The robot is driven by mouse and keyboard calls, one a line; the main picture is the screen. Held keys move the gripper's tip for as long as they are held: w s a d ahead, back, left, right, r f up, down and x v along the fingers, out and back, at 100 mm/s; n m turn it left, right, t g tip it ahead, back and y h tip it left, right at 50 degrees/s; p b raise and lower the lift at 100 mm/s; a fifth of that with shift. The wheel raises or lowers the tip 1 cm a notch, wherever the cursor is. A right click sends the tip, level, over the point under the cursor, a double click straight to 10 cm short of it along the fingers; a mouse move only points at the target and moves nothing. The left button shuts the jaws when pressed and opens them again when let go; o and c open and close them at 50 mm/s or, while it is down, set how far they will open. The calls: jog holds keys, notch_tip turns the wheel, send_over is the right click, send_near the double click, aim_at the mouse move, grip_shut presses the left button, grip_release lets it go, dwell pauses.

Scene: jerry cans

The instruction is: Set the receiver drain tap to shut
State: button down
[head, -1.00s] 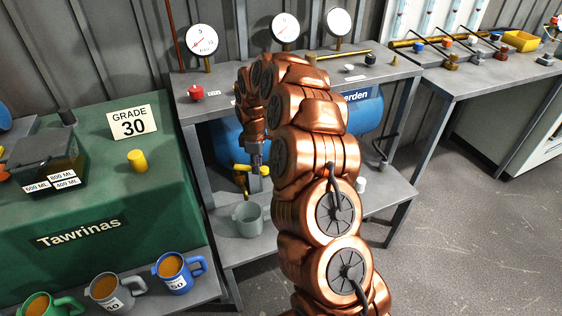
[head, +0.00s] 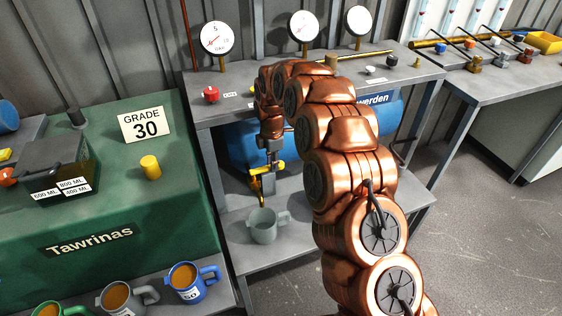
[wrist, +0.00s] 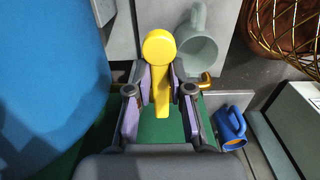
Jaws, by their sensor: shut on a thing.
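The yellow drain tap lever (wrist: 160,75) has a round end and a straight handle. In the wrist view the handle lies between the two fingers of my gripper (wrist: 161,82), which is shut on it. In the head view my gripper (head: 266,182) points down in front of the blue receiver tank (head: 238,146), beside the yellow tap (head: 256,171). The tank also fills the left of the wrist view (wrist: 45,70). My fingers partly hide the tap in the head view, so its exact angle is hard to tell.
A grey mug (head: 263,227) stands on the lower shelf (head: 295,250), just below and close to my gripper. Gauges and a red knob (head: 211,94) are on the shelf above. The green Tawrinas cabinet (head: 180,205) and several filled mugs are at left. Open floor lies right.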

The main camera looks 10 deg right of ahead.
jog(key=shift+w+d, duration=0.1)
jog(key=shift+d, duration=0.2)
jog(key=c, duration=1.1)
grip_release()
jog(key=shift+c, duration=0.2)
jog(key=shift+o, duration=0.7)
jog(key=shift+a, duration=0.15)
notch_tip(320, 180, up, 12)
